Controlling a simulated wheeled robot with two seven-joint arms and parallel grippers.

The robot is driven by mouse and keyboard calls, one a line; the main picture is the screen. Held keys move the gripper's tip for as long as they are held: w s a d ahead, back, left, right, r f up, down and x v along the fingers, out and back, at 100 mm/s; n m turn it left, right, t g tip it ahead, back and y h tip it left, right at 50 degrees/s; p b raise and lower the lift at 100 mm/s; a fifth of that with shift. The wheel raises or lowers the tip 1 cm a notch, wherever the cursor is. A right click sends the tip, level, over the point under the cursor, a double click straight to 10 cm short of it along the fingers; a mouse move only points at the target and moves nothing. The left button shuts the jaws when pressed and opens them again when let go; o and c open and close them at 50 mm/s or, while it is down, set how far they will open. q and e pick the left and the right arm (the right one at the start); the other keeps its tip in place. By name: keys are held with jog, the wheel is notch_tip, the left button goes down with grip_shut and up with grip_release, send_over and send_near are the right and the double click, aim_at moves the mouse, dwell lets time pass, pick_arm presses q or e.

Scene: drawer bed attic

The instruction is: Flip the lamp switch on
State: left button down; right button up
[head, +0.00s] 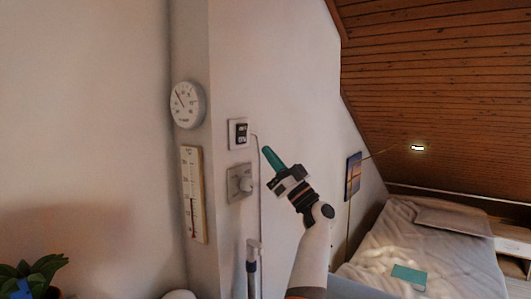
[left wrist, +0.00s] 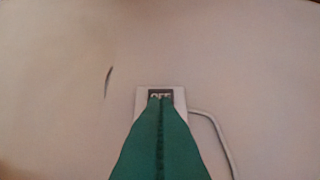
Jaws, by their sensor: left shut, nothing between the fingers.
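The lamp switch (head: 242,133) is a white plate with a black middle on the wall, near the corner. In the left wrist view the switch (left wrist: 143,97) shows the letters "OFF", partly covered from below by my fingers. A cord runs from its right side. My left gripper (head: 267,151) has green fingers, shut and empty, pointing up and left toward the switch from its lower right. In the left wrist view the fingertips (left wrist: 160,99) overlap the switch's face; I cannot tell whether they touch it. My right gripper is not in view.
A socket plate (head: 239,183) sits below the switch. A round dial (head: 187,104) and a thermometer (head: 194,195) hang on the left. A small bright light (head: 417,148) shows by the sloped wooden ceiling. A bed (head: 440,252) stands right, a plant (head: 35,275) lower left.

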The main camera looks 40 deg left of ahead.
pick_arm(q)
jog(key=d+f+b, duration=0.3)
jog(key=f, duration=0.4)
jog(key=shift+w, duration=0.2)
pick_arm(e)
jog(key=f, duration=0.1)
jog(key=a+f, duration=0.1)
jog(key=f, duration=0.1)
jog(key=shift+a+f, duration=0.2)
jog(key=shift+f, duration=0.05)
pick_arm(q)
jog(key=shift+d, duration=0.2)
